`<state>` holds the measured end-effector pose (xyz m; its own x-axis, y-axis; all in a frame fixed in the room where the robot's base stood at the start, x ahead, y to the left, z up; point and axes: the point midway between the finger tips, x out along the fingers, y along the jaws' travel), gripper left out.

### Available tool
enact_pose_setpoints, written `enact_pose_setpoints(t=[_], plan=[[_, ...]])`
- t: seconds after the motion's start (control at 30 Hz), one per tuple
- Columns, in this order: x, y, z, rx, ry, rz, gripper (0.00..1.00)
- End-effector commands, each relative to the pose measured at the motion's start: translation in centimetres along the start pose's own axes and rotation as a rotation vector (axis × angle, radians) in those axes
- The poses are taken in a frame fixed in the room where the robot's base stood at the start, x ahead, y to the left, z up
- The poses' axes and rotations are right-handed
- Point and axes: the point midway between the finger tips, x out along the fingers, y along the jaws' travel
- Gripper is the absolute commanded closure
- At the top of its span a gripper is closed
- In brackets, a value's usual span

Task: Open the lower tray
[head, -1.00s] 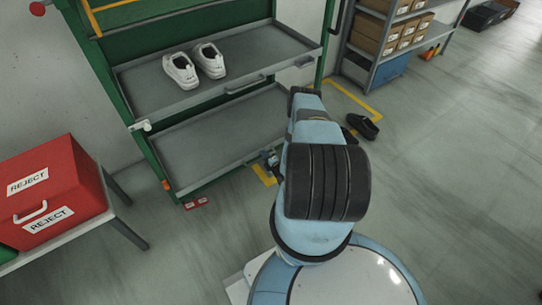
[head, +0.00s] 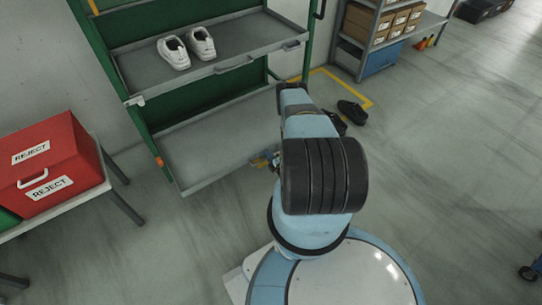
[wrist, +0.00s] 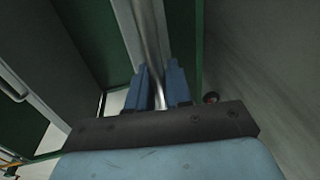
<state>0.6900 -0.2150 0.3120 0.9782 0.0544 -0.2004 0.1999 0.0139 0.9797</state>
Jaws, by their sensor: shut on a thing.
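The lower tray (head: 215,140) is a grey, empty shelf in the green rack. In the head view it juts out past the rack's front posts, toward me. My gripper (head: 264,160) is at its front edge, mostly hidden behind my own arm. In the wrist view my gripper (wrist: 160,90) has its two blue fingers closed on a thin silver bar, the tray's handle (wrist: 149,45). The upper tray (head: 130,68) sits about flush with the posts and carries a pair of white shoes (head: 187,47).
A red REJECT bin (head: 45,165) stands on a grey table (head: 118,185) at the left. Black shoes (head: 352,112) lie on the floor beyond my arm. A shelf with cardboard boxes (head: 380,22) is at the back right.

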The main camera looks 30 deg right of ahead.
Motion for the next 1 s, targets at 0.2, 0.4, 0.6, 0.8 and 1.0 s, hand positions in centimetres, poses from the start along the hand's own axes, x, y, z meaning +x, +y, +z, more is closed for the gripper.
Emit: enact_pose_setpoints(t=[0.2,0.4,0.6,0.8,1.0], plan=[[-0.6,-0.6,-0.1,0.012,-0.001,-0.012,1.00],[-0.8,-0.7,0.5,0.012,-0.011,-0.012,0.72],[-0.8,-0.4,1.0,0.010,-0.018,-0.007,0.65],[-1.1,-0.3,1.1,0.008,-0.020,-0.005,0.65],[-3.6,-0.4,1.2,0.008,-0.021,-0.007,0.65]])
